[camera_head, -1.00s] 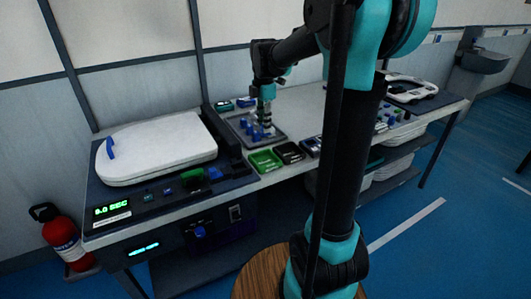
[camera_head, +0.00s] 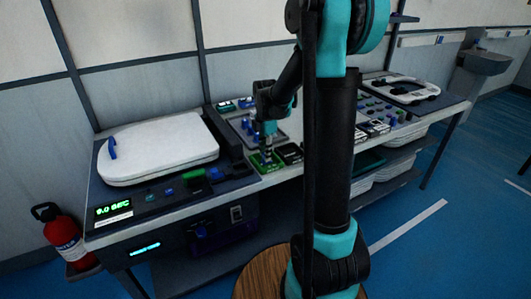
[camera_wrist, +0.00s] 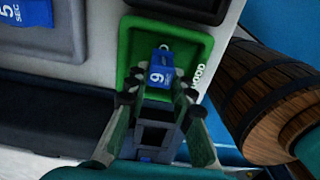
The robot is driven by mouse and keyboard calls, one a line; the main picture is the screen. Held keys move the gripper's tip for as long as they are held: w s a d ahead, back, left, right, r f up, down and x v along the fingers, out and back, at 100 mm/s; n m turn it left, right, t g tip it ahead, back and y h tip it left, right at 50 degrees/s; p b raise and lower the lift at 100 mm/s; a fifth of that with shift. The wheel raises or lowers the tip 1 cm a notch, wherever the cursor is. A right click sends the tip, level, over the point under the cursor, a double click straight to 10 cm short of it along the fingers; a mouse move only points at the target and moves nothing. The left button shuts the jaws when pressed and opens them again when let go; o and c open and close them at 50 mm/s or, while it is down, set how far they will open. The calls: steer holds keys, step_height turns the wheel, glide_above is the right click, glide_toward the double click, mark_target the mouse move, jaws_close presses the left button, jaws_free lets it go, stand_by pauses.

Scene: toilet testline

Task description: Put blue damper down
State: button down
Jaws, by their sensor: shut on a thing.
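A blue damper (camera_wrist: 161,72) with a white digit on it sits between the fingertips of my gripper (camera_wrist: 157,96) in the wrist view. It is over the green tray (camera_wrist: 136,42), whose rim carries light lettering. Whether the damper touches the tray floor I cannot tell. In the head view my gripper (camera_head: 267,156) points straight down at the green tray (camera_head: 256,168) on the bench front. The damper is too small there to make out.
A black tray (camera_head: 290,153) stands right of the green one. A grey holder (camera_head: 236,124) with blue parts lies behind. A white toilet seat (camera_head: 158,150) is on the left. A wooden barrel (camera_wrist: 275,100) shows beside the bench in the wrist view.

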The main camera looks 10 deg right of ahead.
steer(key=c, duration=1.3)
jaws_free()
steer(key=shift+f, duration=0.1)
step_height(320, 180, up, 12)
steer(key=s+d+f+m+t, duration=0.2)
steer(key=s+f+m, duration=0.5)
steer(key=s+m, duration=0.3)
steer(key=s+d+f+m+t, duration=0.2)
steer(key=s+f+m, duration=0.6)
steer(key=s+m, duration=0.3)
steer(key=shift+s+d+m, duration=0.25)
steer(key=shift+s+m, duration=0.05)
steer(key=shift+s, duration=0.15)
steer(key=shift+r, duration=0.1)
